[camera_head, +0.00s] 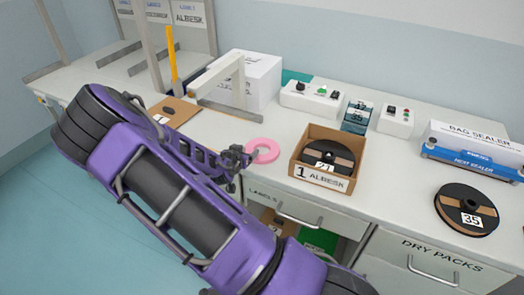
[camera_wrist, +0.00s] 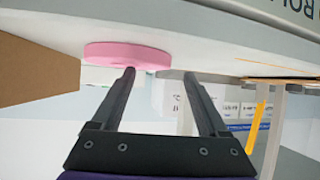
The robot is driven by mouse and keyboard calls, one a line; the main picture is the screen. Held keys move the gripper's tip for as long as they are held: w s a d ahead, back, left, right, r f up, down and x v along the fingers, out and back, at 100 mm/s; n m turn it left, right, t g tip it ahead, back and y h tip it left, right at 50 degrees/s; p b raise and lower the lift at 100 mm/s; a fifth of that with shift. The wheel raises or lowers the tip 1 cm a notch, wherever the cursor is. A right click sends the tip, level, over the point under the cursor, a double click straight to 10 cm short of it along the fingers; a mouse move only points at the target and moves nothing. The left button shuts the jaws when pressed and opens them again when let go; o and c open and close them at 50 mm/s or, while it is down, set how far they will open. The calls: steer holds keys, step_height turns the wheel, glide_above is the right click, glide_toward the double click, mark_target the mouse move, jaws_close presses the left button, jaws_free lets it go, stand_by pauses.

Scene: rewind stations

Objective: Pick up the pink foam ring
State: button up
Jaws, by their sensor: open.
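The pink foam ring (camera_head: 272,153) lies flat on the white worktop (camera_head: 275,118), left of the cardboard box. My gripper (camera_head: 238,158) is just left of the ring, by the worktop's front edge. In the wrist view the ring (camera_wrist: 115,54) shows edge-on, as the worktop appears upside down at the top. My gripper (camera_wrist: 160,73) is open with nothing between its fingers. One fingertip overlaps the ring's edge in that view; I cannot tell whether they touch. The other finger is clear of the ring.
A cardboard box (camera_head: 343,184) with a black reel stands right of the ring. A grey bracket (camera_head: 217,78) and white box (camera_head: 262,80) stand behind it. A brown board (camera_head: 182,108) lies to the left. Another black reel (camera_head: 453,200) and a bag sealer (camera_head: 470,150) are far right.

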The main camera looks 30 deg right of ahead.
mark_target(249, 148)
steer(key=b+x, duration=0.1)
steer(key=x, duration=0.2)
steer(key=shift+w+d, duration=0.15)
steer(key=shift+d, duration=0.1)
steer(key=shift+c, duration=0.2)
jaws_close()
